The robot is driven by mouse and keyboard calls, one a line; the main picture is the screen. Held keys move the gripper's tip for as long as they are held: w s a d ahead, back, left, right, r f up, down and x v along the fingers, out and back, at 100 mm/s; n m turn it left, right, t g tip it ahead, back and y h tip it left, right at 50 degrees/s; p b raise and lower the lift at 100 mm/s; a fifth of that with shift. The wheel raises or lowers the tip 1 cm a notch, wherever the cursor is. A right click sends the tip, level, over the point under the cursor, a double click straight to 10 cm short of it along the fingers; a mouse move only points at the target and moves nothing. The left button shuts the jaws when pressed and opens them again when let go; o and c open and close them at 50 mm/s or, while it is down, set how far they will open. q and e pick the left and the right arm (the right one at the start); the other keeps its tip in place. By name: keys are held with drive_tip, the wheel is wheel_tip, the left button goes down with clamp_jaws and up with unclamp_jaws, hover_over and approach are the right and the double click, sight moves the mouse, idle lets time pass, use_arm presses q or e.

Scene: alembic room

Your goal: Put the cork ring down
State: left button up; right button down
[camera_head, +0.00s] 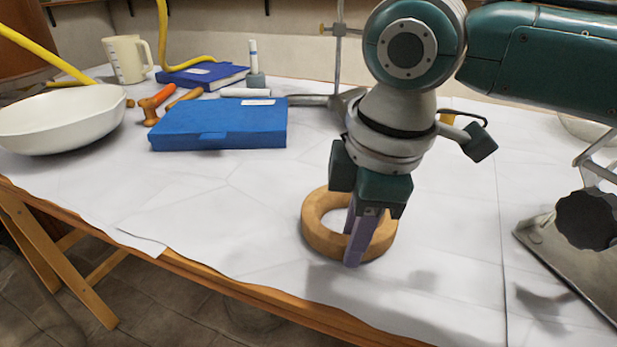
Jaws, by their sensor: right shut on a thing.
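The cork ring (318,234) is a thick tan ring lying flat, on or just above the white-covered table near its front edge. My right gripper (354,246) points down over it from the upper right. Its fingers are shut on the ring's wall, with one finger in front of the near side. The gripper hides part of the ring's right and back. I cannot tell whether the ring fully touches the table. My left gripper is not in view.
A blue case (220,125), a white bowl (62,118) and a beaker (126,60) stand at the left and back. A metal stand base (570,245) is at the right. The table's front edge (250,292) is close below the ring. The cover left of the ring is clear.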

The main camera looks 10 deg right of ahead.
drive_tip(key=c, duration=0.7)
unclamp_jaws()
drive_tip(key=shift+f, duration=0.1)
drive_tip(key=shift+o, duration=0.2)
wheel_tip(320, 180, up, 12)
drive_tip(key=s+p, duration=0.2)
drive_tip(key=p, duration=0.2)
drive_tip(key=s+a+f+m+y, duration=0.35)
drive_tip(key=s+a+f, duration=0.25)
drive_tip(key=s, duration=0.2)
drive_tip(key=s+d+f+m+t+h, duration=0.1)
drive_tip(key=s+d+f+m+h, duration=0.2)
drive_tip(key=s+d+m, duration=0.6)
drive_tip(key=s+d+h, duration=0.1)
drive_tip(key=d, duration=0.2)
drive_tip(key=shift+s+d+f+t, duration=0.3)
drive_tip(key=shift+s+d+f, duration=0.05)
drive_tip(key=shift+s, duration=0.05)
drive_tip(key=shift+m, duration=0.25)
